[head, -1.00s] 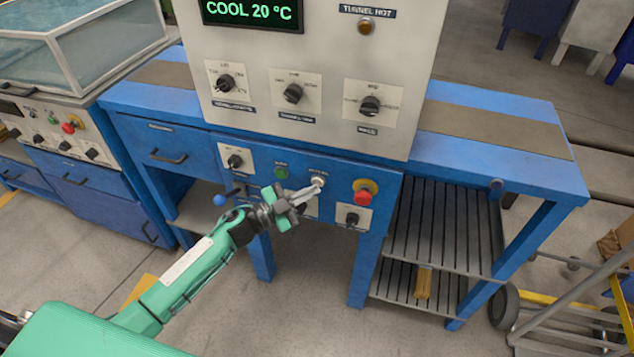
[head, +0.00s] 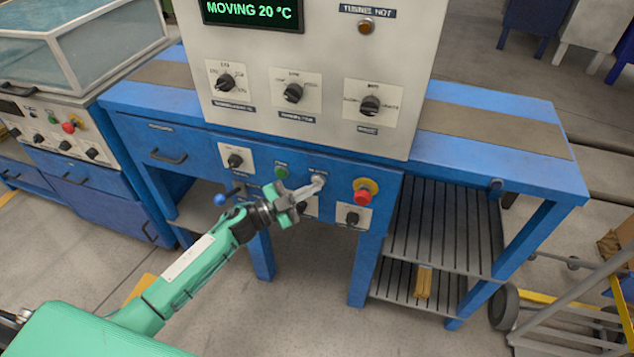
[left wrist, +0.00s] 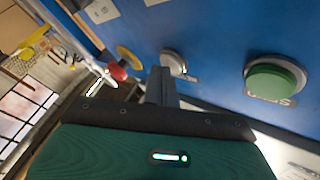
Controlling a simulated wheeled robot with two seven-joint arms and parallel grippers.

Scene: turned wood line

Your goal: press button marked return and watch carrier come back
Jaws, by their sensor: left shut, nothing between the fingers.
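A pale round button (head: 319,179) sits on the blue front panel between the green button and the red one; its small label is too blurred to read. My left gripper (head: 315,187) is shut and empty, with its fingertips at this button. I cannot tell for certain whether they touch it. In the left wrist view the button (left wrist: 174,62) shows just beyond the closed fingers (left wrist: 161,85). The display (head: 252,11) reads "MOVING 20 °C". No carrier shows in these views. My right gripper is out of view.
A green button (head: 282,172) and a red mushroom button (head: 363,194) flank the pale one. Black knobs (head: 235,160) sit on the panel. A blue ball-ended lever (head: 221,199) sticks out near my left wrist. A cart (head: 570,310) stands at lower right.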

